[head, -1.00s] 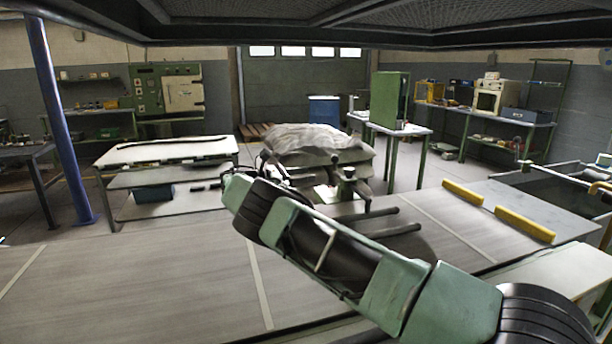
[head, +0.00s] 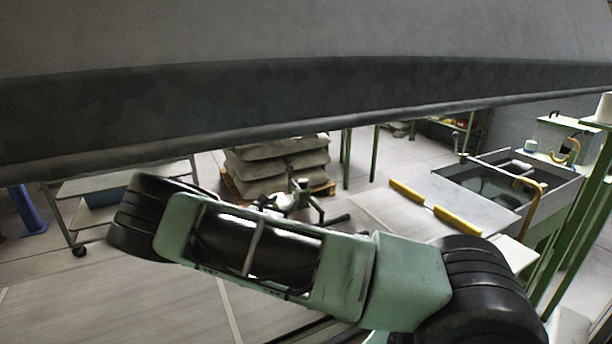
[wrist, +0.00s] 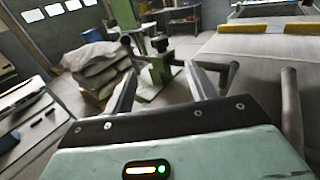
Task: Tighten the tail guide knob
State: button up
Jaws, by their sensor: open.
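In the wrist view a green post (wrist: 158,70) with a dark knob-like top (wrist: 160,43) stands ahead, between and beyond my fingertips. It looks like the tail guide, but which part is its knob is not certain. In the head view the same small fitting (head: 300,187) shows behind my arm, partly hidden. My gripper (wrist: 161,70) is open and empty, its two metal fingers pointing at the post; I see no contact.
Dark guide bars (wrist: 291,105) stand right of my fingers. A large dark overhang (head: 300,105) fills the top of the head view. Stacked sacks (head: 275,165) lie behind the fitting. Two yellow bars (head: 407,191) (head: 457,220) lie on the table to the right.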

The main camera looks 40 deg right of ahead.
aim_at(306, 180)
jog(key=p+x, duration=0.5)
jog(key=x, duration=1.2)
jog(key=c, duration=1)
